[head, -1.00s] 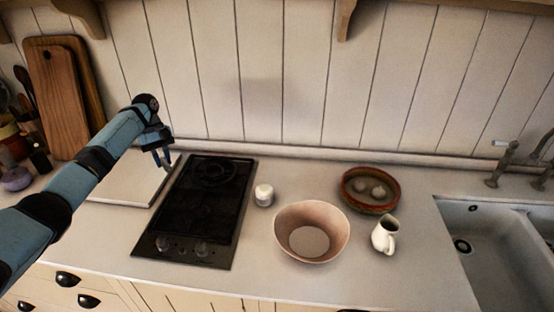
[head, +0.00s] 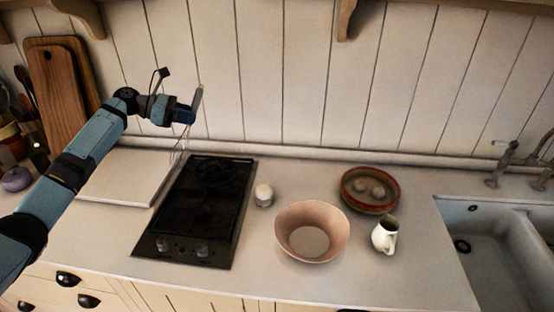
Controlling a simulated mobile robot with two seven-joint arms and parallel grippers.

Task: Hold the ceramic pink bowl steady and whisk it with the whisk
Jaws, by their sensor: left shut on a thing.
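The pink ceramic bowl (head: 338,237) stands upright on the counter, right of the hob, and looks empty. My left gripper (head: 189,114) is shut on the whisk (head: 181,145), raised above the back left of the hob. The whisk's thin wires hang below the gripper and a grey handle end sticks up above it. The gripper is well left of the bowl and apart from it. My right gripper is not in view.
A black hob (head: 188,210) lies left of the bowl, with a small white jar (head: 264,195) between. A brown dish (head: 350,200) with round things in it and a white jug (head: 384,236) stand close right. A sink (head: 490,235) is far right. A pale board (head: 120,178) lies left.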

